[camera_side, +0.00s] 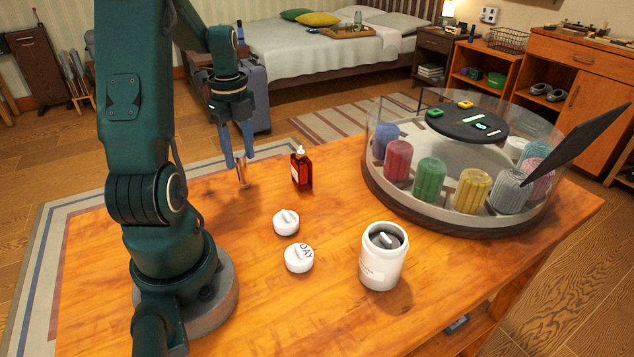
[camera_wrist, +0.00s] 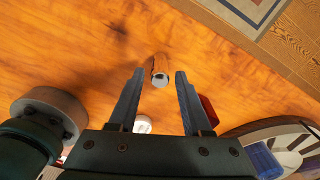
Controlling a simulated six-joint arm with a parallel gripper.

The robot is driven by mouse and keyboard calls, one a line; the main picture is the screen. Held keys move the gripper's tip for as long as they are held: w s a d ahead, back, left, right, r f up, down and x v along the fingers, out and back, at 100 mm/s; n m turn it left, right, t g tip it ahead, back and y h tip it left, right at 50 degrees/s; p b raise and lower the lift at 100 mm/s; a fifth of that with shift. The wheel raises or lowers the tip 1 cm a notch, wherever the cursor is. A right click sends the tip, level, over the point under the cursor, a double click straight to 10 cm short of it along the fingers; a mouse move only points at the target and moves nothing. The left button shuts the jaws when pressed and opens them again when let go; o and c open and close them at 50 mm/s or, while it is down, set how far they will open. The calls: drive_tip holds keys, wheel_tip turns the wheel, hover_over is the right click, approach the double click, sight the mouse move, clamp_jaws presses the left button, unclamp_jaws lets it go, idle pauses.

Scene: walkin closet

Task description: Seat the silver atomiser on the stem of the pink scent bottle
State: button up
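A small shiny cylinder (camera_side: 241,172), which looks like the silver atomiser mirroring the orange wood, stands on the table. In the wrist view the cylinder (camera_wrist: 159,70) shows a pale grey round end and lies between my fingertips. My gripper (camera_side: 240,162) points down over it. My gripper (camera_wrist: 159,72) is open, with a gap on each side of the cylinder. A deep red bottle (camera_side: 301,171) with a pale label and a small light stem on top stands upright to the right; no clearly pink bottle shows. Part of the red bottle (camera_wrist: 208,110) shows behind the right finger.
Two white round lids (camera_side: 286,222) (camera_side: 299,258) lie in front of the bottle, one marked "DAY". A white jar (camera_side: 381,262) stands nearer the front. A round clear-walled carousel (camera_side: 450,222) with several coloured ribbed containers fills the right side. Table around the cylinder is clear.

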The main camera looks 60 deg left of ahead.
clamp_jaws()
drive_tip(key=shift+r, duration=0.15)
drive_tip(key=shift+r, duration=1.1)
drive_tip(key=shift+r, duration=0.35)
drive_tip(key=shift+r, duration=0.65)
